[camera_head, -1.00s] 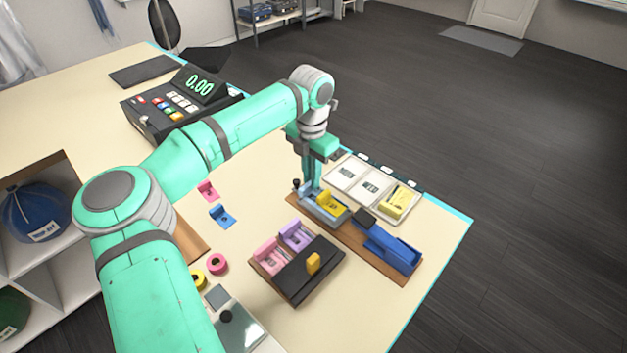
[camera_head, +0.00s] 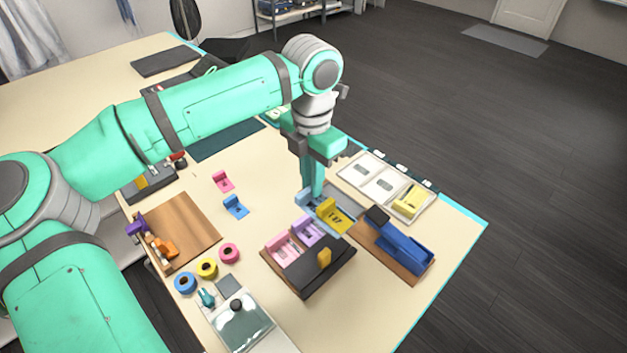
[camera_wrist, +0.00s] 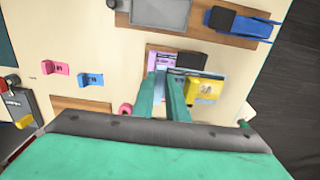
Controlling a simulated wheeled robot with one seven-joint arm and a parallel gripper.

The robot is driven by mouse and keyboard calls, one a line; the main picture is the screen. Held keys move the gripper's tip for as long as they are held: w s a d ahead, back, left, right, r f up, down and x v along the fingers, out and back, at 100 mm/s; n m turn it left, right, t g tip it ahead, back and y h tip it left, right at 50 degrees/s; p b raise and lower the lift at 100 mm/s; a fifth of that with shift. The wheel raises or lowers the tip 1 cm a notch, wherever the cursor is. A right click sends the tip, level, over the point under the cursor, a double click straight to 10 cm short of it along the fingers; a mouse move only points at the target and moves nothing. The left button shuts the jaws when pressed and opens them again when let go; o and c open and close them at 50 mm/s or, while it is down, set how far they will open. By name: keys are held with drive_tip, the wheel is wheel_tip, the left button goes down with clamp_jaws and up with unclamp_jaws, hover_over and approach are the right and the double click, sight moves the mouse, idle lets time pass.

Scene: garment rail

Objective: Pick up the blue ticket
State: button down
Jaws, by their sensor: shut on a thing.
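My gripper (camera_head: 313,195) is shut with its fingertips at a blue ticket (camera_head: 317,204), between the wooden board at the right and the dark holder. The fingers cover much of this ticket. A yellow ticket (camera_head: 337,216) sits right against it, tilted, and also shows beside the fingers in the wrist view (camera_wrist: 205,90). Whether the two are joined I cannot tell. Another blue ticket (camera_head: 236,206) lies on the table to the left, apart from my gripper; the wrist view shows it too (camera_wrist: 90,80).
A dark holder (camera_head: 308,280) carries a pink ticket (camera_head: 284,249) and a purple ticket (camera_head: 308,230) close by my fingers. A blue stapler-like device (camera_head: 405,245) stands at the right. A pink ticket (camera_head: 222,181) and several tape rolls lie at the left. A white tray (camera_head: 383,186) is behind.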

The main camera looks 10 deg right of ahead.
drive_tip(key=shift+r, duration=2)
drive_tip(key=shift+w, duration=0.1)
